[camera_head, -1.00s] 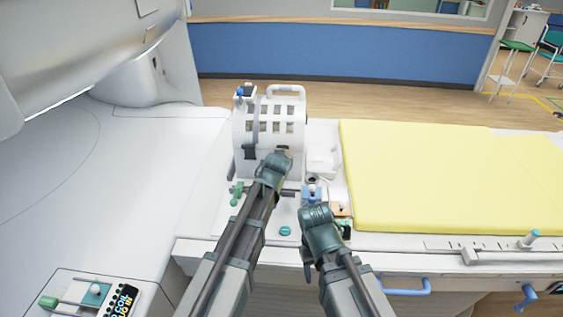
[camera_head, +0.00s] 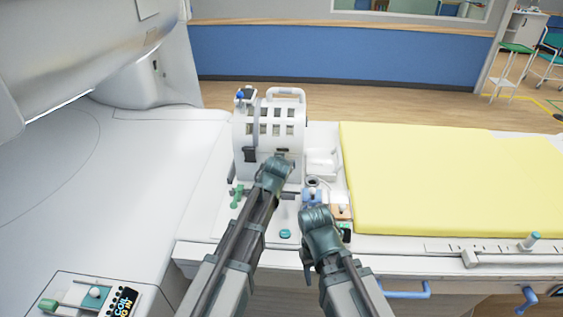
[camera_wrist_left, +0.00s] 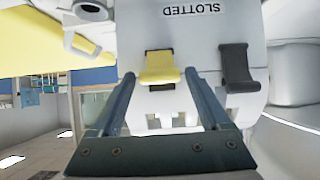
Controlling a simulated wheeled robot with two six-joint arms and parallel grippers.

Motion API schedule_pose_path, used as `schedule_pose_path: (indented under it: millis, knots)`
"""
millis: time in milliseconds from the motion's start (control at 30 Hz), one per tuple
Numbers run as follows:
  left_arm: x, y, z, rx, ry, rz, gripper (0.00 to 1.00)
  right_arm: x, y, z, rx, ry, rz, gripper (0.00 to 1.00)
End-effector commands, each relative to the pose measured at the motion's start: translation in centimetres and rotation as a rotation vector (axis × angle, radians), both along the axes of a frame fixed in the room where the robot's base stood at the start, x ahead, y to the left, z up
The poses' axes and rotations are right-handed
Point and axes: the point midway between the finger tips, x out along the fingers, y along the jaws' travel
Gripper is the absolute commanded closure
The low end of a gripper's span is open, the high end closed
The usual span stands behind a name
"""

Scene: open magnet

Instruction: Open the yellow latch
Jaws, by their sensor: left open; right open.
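The yellow latch (camera_wrist_left: 160,68) is on the white slotted housing (camera_wrist_left: 212,55), next to a dark grey latch (camera_wrist_left: 237,68). My left gripper (camera_wrist_left: 159,77) is open, with one finger on each side of the yellow latch; I cannot tell whether they touch it. In the head view the white housing (camera_head: 265,128) stands upright on the bed end, and my left wrist covers its lower front. The yellow latch is hidden there. My right gripper (camera_head: 319,216) is open and low over the bed end, right of the left arm, apart from the housing.
A yellow mattress (camera_head: 440,180) lies to the right. Small teal and blue parts, such as a teal knob (camera_head: 285,233), sit below the housing. A control panel with a display (camera_head: 123,302) is at bottom left. The scanner's white surface (camera_head: 110,180) is clear.

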Motion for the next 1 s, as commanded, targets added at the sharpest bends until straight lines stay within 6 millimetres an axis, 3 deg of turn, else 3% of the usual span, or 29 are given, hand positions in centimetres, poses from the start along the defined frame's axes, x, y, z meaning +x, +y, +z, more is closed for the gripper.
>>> schedule_pose_path:
  millis: [267, 600, 767, 1000]
  knots:
    - [-3.8, 0.1, 2.6, 0.002, 0.0, -0.001, 0.2, 0.0, 0.0, 2.6, 0.0, 0.0, 0.001, 0.5]
    - [-9.9, 0.0, 6.4, -0.001, 0.001, -0.001, 0.2, 0.0, 0.0, 6.5, 0.0, 0.0, 0.002, 0.5]
    - [-11.2, 0.0, 7.0, 0.0, 0.001, 0.0, 0.2, 0.0, 0.0, 7.1, 0.0, 0.0, 0.002, 0.5]
    - [-11.2, 0.0, 6.9, 0.0, 0.001, 0.0, 0.2, 0.0, 0.0, 7.0, 0.0, 0.0, 0.002, 0.5]
